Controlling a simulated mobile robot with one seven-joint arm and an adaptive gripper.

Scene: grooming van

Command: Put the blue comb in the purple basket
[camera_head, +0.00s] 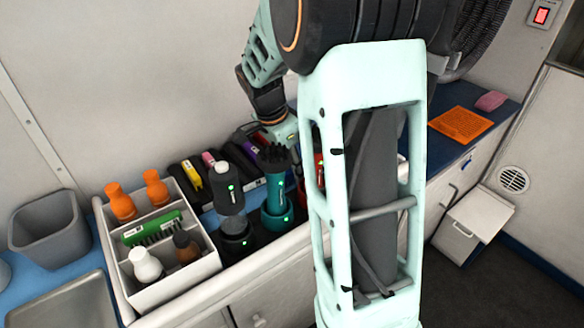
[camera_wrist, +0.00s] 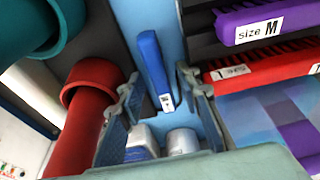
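In the wrist view a narrow blue object, apparently the blue comb (camera_wrist: 150,62), has a small white label at its near end. It lies on a light blue surface. My gripper (camera_wrist: 158,80) is open, with one finger on each side of the comb's near part in the picture. I see a gap on both sides, and cannot tell how far beyond the fingertips the comb is. In the head view my arm hides the comb and my gripper's fingers. I cannot make out a purple basket in either view.
A purple brush (camera_wrist: 270,20) and a red brush (camera_wrist: 262,65) lie right of the comb, and a red cylindrical tool (camera_wrist: 85,125) left. A white caddy (camera_head: 185,282) with bottles, a grey bin (camera_head: 48,230) and an orange mat (camera_head: 460,124) are on the counter.

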